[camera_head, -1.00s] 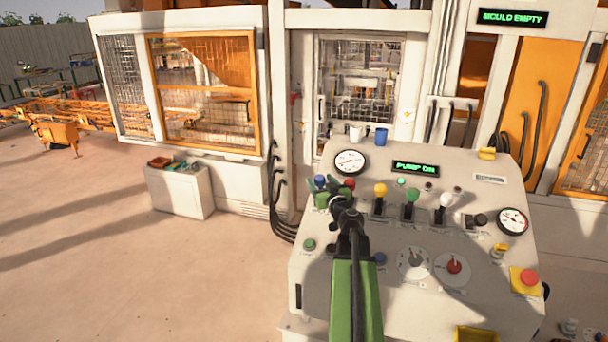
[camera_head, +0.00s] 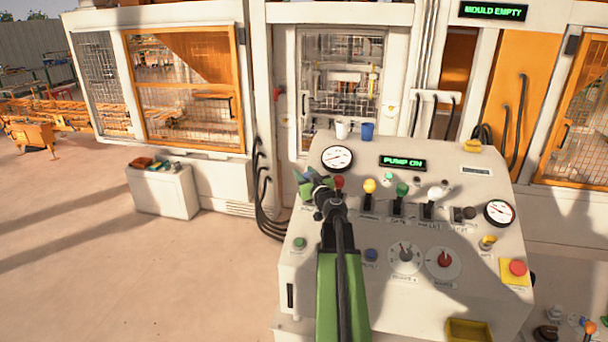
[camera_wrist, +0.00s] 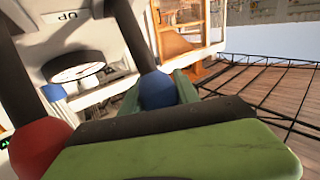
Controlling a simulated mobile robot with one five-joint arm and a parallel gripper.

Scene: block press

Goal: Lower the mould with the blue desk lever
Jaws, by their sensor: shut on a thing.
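The blue desk lever has a round blue knob (camera_wrist: 158,90), which shows between the green jaws in the wrist view. My gripper (camera_head: 310,184) is shut on this knob at the left end of the desk's lever row. In the head view my gripper and wrist hide most of the lever, so its tilt is hard to tell. A red knob (camera_head: 339,182) stands just to the right of my gripper; it is large at the lower left of the wrist view (camera_wrist: 38,147). The mould area shows behind the mesh window (camera_head: 345,80), too small to judge its height.
The desk (camera_head: 385,215) also carries yellow (camera_head: 370,186), green (camera_head: 402,189) and white levers. Its display (camera_head: 402,163) reads PUMP ON. An overhead sign (camera_head: 493,11) reads MOULD EMPTY. Two cups stand on the desk's back edge. Open floor lies to the left.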

